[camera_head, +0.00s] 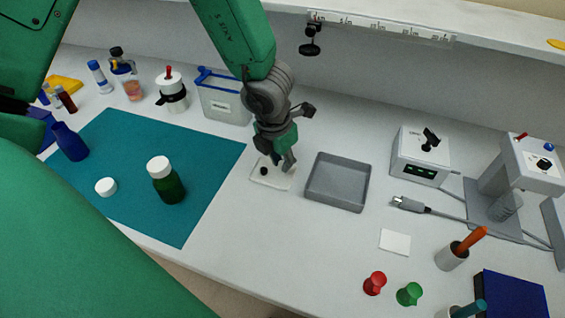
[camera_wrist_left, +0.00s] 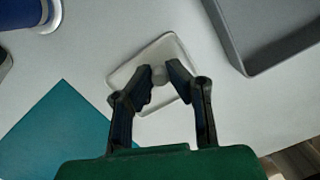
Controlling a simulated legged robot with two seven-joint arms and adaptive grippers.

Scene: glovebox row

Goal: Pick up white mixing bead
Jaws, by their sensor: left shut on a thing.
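The white mixing bead (camera_wrist_left: 159,75) is a small, pale, rounded thing between the two dark fingertips of my left gripper (camera_wrist_left: 161,78) in the wrist view. The gripper is shut on it, over a shallow white dish (camera_wrist_left: 154,103) with rounded corners. I cannot tell whether the bead still touches the dish. In the head view my left gripper (camera_head: 277,164) points down at the same dish (camera_head: 271,182), and the bead cannot be made out there. A small dark spot shows over the dish, perhaps a fingertip. My right gripper is not in view.
A grey tray (camera_head: 338,207) stands close to the right of the dish. A teal mat (camera_head: 130,210) lies to the left with a green bottle (camera_head: 167,185). A clear bin with blue handle (camera_head: 224,103) stands behind. A shelf (camera_head: 400,30) runs above the back.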

